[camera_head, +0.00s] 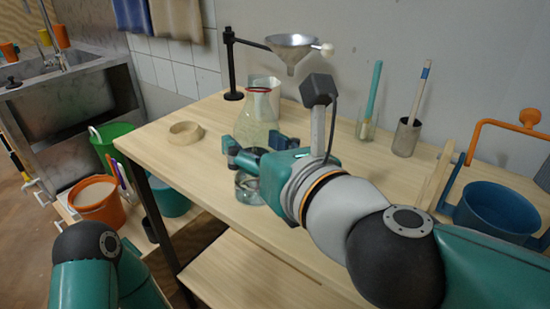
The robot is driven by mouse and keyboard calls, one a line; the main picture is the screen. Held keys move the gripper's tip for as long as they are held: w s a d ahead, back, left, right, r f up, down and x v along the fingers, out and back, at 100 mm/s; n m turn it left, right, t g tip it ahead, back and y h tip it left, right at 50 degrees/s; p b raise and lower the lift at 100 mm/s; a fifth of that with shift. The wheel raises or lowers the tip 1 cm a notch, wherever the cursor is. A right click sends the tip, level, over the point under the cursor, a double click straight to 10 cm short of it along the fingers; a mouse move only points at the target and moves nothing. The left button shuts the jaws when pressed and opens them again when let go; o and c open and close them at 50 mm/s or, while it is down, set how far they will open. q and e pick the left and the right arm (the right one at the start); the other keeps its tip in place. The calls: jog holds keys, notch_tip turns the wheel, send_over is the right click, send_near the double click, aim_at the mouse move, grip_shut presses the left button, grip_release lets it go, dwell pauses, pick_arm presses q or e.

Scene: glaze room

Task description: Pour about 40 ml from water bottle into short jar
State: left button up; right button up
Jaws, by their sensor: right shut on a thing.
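The water bottle (256,126) is a clear, pale-green tinted vessel with a wide body and a red ring at its neck. It stands about upright over the wooden table. My right gripper (256,152) has its dark fingers on either side of the bottle's lower part and is shut on it. A short clear glass jar (249,192) shows just below the gripper, near the table's front edge. The gripper hides part of the jar and the bottle's bottom, so I cannot tell whether the bottle touches the table. My left gripper is out of view; only my left arm shows.
A metal funnel (292,45) hangs on a black stand (231,65) behind the bottle. A tan ring (186,133) lies to the left. A tube (366,128) and a metal cup (406,137) stand at the back right. A blue pot (497,212) is at the far right.

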aim_at(263, 134)
jog(key=shift+r+n+t+y+b, duration=0.3)
jog(key=shift+r+n+t+b, duration=0.15)
jog(key=shift+b, duration=0.8)
jog(key=shift+r+n+t+b, duration=0.35)
jog(key=shift+r+b, duration=0.15)
jog(key=shift+r, duration=0.5)
